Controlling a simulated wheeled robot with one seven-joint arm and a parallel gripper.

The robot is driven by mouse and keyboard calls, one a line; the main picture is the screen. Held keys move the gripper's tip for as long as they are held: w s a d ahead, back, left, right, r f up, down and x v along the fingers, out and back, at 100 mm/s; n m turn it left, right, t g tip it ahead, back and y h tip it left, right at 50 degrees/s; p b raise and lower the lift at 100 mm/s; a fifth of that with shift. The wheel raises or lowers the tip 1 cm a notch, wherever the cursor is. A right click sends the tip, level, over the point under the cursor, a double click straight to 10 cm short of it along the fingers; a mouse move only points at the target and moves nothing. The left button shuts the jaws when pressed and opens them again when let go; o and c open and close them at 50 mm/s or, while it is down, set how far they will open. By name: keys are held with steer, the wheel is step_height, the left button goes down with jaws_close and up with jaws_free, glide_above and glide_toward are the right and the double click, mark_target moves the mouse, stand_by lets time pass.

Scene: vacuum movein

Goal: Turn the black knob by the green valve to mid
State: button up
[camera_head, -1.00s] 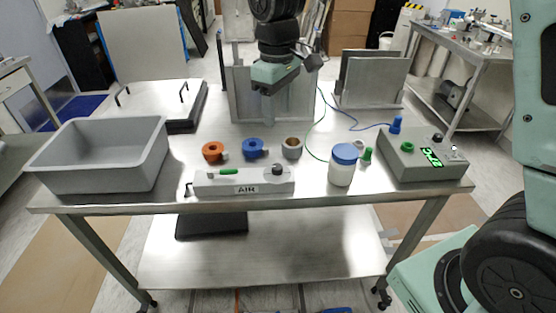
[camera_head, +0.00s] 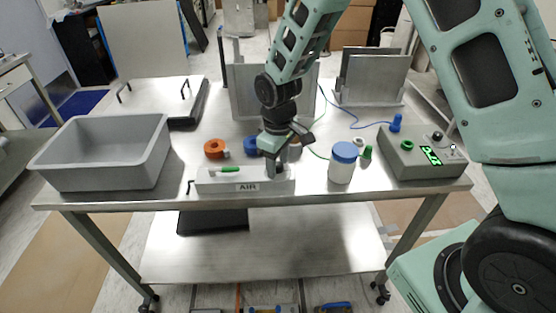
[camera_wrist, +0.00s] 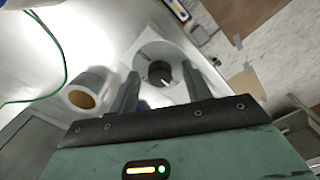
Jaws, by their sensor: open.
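The grey AIR box (camera_head: 240,187) stands at the table's front edge, with a green valve handle (camera_head: 229,169) lying lengthwise on its left part. My gripper (camera_head: 277,170) points down over the box's right end and hides the black knob in the head view. In the wrist view the black knob (camera_wrist: 160,73) sits on a round grey dial, with a white pointer mark towards the picture's bottom. My gripper (camera_wrist: 161,80) is open, one finger on each side of the knob. I cannot tell whether the fingers touch it or how deep they reach.
A white jar with a blue lid (camera_head: 341,165) stands just right of the box. Orange (camera_head: 215,149) and blue (camera_head: 251,146) rings lie behind it. A grey bin (camera_head: 100,155) is at the left; a grey control box (camera_head: 405,160) is at the right.

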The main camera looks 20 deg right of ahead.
steer(key=c, duration=1)
steer(key=shift+m, duration=0.4)
steer(key=m, duration=0.3)
steer(key=shift+m, duration=0.4)
steer(key=m+p, duration=0.1)
steer(key=m, duration=0.3)
steer(key=shift+r, duration=0.1)
steer(key=m+p, duration=0.1)
steer(key=m, duration=0.4)
steer(key=shift+p, duration=0.35)
steer(key=shift+w+m+p, duration=0.1)
steer(key=shift+m+p, duration=0.7)
steer(key=shift+m, duration=1.2)
